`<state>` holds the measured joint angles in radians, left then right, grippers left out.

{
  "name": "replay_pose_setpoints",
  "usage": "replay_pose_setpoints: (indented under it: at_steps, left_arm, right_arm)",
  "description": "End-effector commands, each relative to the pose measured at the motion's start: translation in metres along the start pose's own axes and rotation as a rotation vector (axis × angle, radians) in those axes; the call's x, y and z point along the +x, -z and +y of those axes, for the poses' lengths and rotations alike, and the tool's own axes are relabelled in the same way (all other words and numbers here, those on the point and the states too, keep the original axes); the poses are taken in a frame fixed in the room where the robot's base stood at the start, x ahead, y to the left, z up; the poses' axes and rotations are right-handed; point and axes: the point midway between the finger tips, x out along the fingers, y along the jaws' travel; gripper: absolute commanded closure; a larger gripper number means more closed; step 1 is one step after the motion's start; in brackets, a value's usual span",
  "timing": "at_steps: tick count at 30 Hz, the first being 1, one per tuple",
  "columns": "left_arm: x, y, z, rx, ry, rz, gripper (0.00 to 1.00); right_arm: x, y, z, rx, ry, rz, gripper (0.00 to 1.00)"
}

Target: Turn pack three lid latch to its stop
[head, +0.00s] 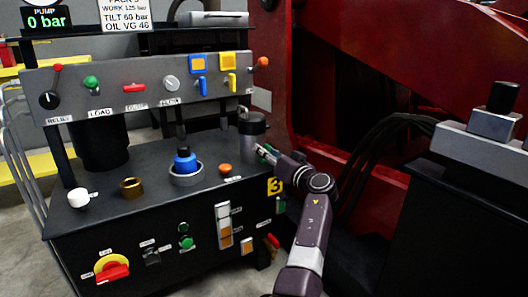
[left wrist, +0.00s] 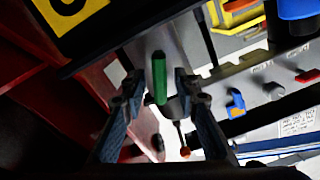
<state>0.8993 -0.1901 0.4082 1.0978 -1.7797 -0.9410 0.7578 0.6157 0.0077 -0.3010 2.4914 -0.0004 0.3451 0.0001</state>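A dark grey capped cylinder (head: 253,125) stands at the right end of the black pack-three console, above the yellow "3" label (head: 275,186). A green bar, which looks like the lid latch (left wrist: 159,78), lies across a grey surface in the left wrist view. My left gripper (head: 266,153) is beside the cylinder, its tips close to it. In the left wrist view my left gripper (left wrist: 158,88) is open, one finger on each side of the green bar, with gaps visible. The latch is mostly hidden in the head view. My right gripper is not in view.
The console top (head: 160,205) bears a blue knob (head: 185,160), a brass cap (head: 131,187), a white cap (head: 78,198) and an orange button (head: 225,169). A valve panel (head: 140,87) with levers stands behind. A red machine frame (head: 400,45) and black hoses (head: 375,150) are at right.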

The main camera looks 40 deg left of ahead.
Motion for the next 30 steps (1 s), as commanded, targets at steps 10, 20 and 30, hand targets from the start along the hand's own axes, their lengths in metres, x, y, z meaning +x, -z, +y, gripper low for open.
replay_pose_setpoints:
  at_steps: [10,20,30]
  left_arm:
    - [0.0,0.0,0.0,0.0,-0.001,0.0,1.0]
    - [0.0,0.001,0.0,0.02,-0.001,0.001,1.0]
    - [0.0,0.004,0.0,0.206,-0.001,0.003,1.0]
  right_arm:
    - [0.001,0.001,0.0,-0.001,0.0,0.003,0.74]
    - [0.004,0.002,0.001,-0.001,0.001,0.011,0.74]
    - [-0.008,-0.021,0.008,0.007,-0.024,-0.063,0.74]
